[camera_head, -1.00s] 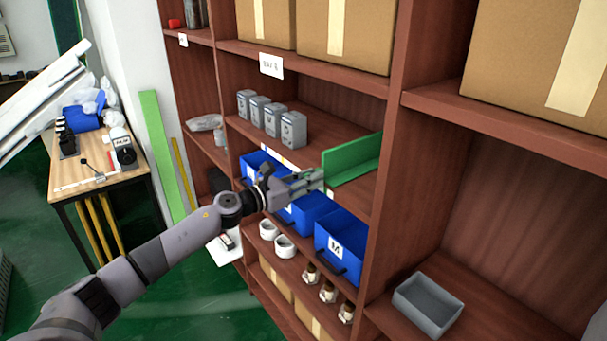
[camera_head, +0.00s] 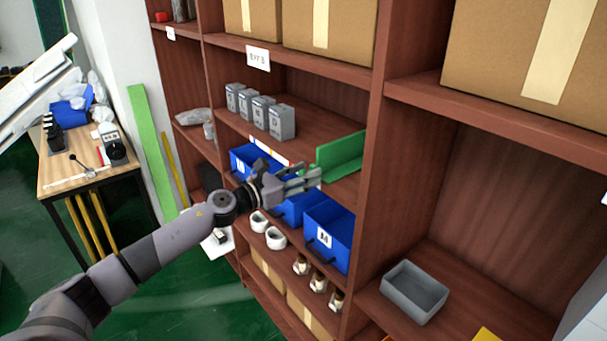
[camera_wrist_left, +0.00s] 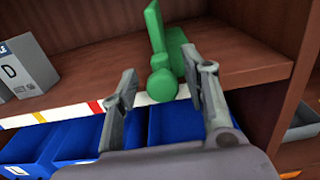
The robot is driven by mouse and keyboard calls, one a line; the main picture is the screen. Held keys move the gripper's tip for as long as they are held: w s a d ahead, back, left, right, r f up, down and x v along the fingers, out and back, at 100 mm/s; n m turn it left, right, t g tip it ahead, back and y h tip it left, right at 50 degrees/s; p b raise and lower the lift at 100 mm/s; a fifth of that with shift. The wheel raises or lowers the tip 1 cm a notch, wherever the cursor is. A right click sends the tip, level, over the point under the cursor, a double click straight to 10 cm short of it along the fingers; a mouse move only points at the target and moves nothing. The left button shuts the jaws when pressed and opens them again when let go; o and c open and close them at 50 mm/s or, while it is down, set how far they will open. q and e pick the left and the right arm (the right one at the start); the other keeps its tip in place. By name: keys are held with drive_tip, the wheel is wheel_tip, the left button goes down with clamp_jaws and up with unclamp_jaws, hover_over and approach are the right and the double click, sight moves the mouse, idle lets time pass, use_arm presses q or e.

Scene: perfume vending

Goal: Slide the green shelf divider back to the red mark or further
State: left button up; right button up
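The green shelf divider (camera_head: 340,154) stands upright on the middle shelf, near its right side wall. In the left wrist view the divider (camera_wrist_left: 176,50) has a round green knob (camera_wrist_left: 162,84) at its front end. My left gripper (camera_head: 316,179) is in front of the shelf edge, just before the divider. In the wrist view its two fingers (camera_wrist_left: 165,92) are spread, with the knob between them in the picture and a gap to each side. Whether the fingers reach around the knob in depth is unclear. A red mark (camera_wrist_left: 96,107) shows on the white front strip, left of the divider. My right gripper is not in view.
Several grey boxes (camera_head: 282,121) stand on the same shelf to the left. Blue bins (camera_head: 328,232) sit just below the gripper. A brown upright panel (camera_head: 372,130) bounds the shelf on the right. The shelf between boxes and divider is clear.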

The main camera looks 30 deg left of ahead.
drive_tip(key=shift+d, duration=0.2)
use_arm(q)
drive_tip(key=v, duration=1.2)
idle(0.5)
